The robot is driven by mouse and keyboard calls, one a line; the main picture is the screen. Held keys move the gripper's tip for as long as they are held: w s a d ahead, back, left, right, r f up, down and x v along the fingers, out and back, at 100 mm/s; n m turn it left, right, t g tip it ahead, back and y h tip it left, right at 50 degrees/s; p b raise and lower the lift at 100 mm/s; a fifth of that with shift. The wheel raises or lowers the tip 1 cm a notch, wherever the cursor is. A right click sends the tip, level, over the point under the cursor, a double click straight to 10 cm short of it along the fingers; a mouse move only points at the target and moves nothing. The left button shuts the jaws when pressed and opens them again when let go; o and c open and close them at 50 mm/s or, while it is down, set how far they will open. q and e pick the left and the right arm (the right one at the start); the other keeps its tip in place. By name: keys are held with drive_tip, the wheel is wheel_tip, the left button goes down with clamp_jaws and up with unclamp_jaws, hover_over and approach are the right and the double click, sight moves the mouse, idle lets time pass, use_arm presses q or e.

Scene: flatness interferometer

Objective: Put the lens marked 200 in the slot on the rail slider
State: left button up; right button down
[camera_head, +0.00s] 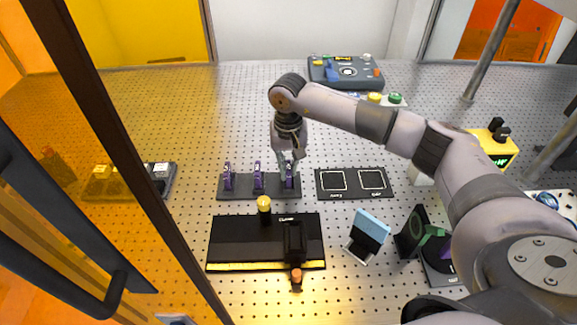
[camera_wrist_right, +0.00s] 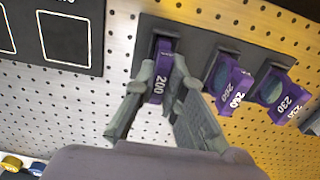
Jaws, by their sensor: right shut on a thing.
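The purple lens marked 200 (camera_wrist_right: 161,88) stands in the rack's end slot in the right wrist view; in the head view it is the rightmost lens (camera_head: 290,182). My right gripper (camera_wrist_right: 158,92) is shut on it, with one finger on each side. The head view also shows this gripper (camera_head: 289,168) coming down from above onto the lens. The dark lens rack (camera_head: 240,193) is under it. The rail slider (camera_head: 293,243) is a black block on the black rail board (camera_head: 240,235) in front of the rack. Its slot is too small to make out. My left gripper is out of view.
Two other purple lenses (camera_head: 228,176) stand in the rack to the left. A black pad with two framed squares (camera_head: 352,184) lies to the right. A dark door frame (camera_head: 110,140) crosses the left.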

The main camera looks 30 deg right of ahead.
sight(288, 166)
drive_tip(key=shift+r, duration=0.15)
drive_tip(key=shift+r+p, duration=1.2)
drive_tip(key=shift+r, duration=1.75)
